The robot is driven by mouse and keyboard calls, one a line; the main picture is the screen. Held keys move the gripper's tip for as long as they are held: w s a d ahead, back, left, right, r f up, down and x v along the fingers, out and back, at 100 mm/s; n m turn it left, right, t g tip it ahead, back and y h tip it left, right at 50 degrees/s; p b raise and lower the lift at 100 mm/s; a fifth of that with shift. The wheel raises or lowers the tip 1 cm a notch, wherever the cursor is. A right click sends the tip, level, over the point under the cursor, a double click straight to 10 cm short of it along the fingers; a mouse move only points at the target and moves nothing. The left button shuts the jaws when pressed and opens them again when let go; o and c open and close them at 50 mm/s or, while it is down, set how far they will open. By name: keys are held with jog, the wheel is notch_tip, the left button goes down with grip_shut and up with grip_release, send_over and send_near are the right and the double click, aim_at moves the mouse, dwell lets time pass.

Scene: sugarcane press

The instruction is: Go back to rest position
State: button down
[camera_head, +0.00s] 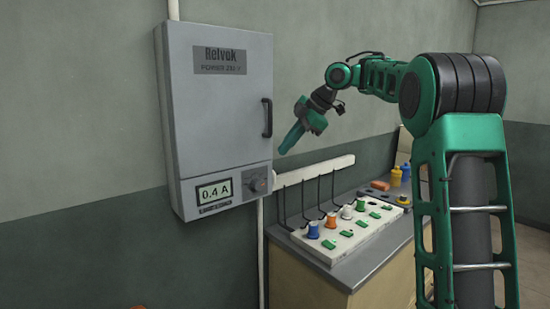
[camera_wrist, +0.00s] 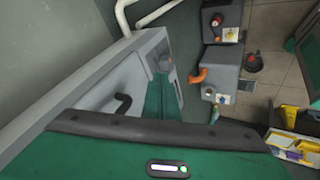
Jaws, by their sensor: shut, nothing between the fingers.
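My gripper (camera_head: 286,146) hangs in the air, tilted down to the left, with its green fingers shut and empty. In the head view it appears just right of the grey wall cabinet (camera_head: 215,125) and above the counter. In the wrist view the green fingers (camera_wrist: 160,90) point away from the camera, over the cabinet (camera_wrist: 110,80). The cabinet door looks closed, with a dark handle (camera_head: 267,118) at its right edge. Its small display (camera_head: 214,193) reads 0.4 A, beside a knob (camera_head: 258,181).
A white panel (camera_head: 330,252) with coloured plugs, green switches and black cables lies on the counter (camera_head: 347,275). Yellow and blue bottles (camera_head: 396,177) stand behind.

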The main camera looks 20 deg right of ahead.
jog(key=shift+w+d+v, duration=0.15)
jog(key=shift+v, duration=1.25)
jog(key=shift+w+d+v, duration=0.1)
jog(key=shift+d+v, duration=0.1)
jog(key=shift+v, duration=1.2)
jog(key=shift+f, duration=0.1)
jog(key=s+d+f+m+g+h, duration=0.1)
jog(key=s+d+f+m, duration=0.1)
jog(key=s+f+m, duration=0.6)
jog(key=s+d+f+m+g+h, duration=0.2)
jog(key=s+f+m, duration=0.6)
jog(key=s, duration=1.4)
jog(key=s+d+f+m+g+h, duration=0.1)
jog(key=s+d+f+m+g, duration=0.1)
jog(key=s+f+m, duration=0.6)
jog(key=s+f, duration=0.5)
jog(key=s, duration=0.2)
jog(key=shift+h, duration=0.4)
jog(key=shift+w, duration=0.1)
